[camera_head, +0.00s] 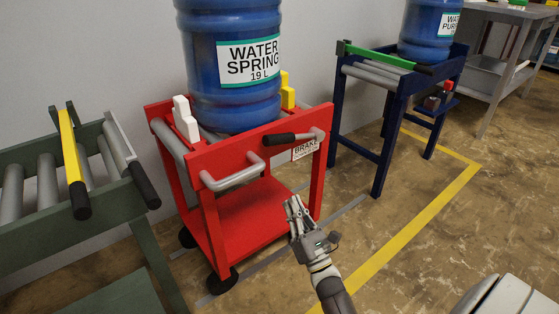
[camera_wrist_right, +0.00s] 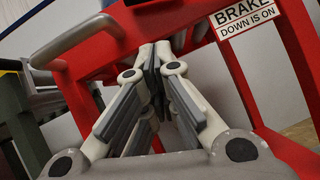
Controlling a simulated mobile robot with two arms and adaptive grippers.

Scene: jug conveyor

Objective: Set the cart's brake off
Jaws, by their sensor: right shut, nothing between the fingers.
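The red cart (camera_head: 240,212) stands on dark wheels between two conveyor tables. Its brake lever (camera_head: 279,139) has a black grip and a grey arm; it lies nearly level across the front top edge, the grip pointing left. The brake label (camera_head: 305,149) below it also shows in the right wrist view (camera_wrist_right: 246,18), reading "BRAKE DOWN IS ON". My right gripper (camera_head: 292,203) is shut and empty, in front of the cart and below the lever, apart from it. Its fingers (camera_wrist_right: 160,52) meet in the right wrist view, where the lever does not show. My left gripper is out of view.
A blue water jug (camera_head: 228,95) stands on the cart between white (camera_head: 184,118) and yellow (camera_head: 287,92) blocks. A grey push handle (camera_head: 232,178) sticks out left of the lever. A green roller table (camera_head: 40,225) stands left, a blue one (camera_head: 385,125) right. Floor is clear in front.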

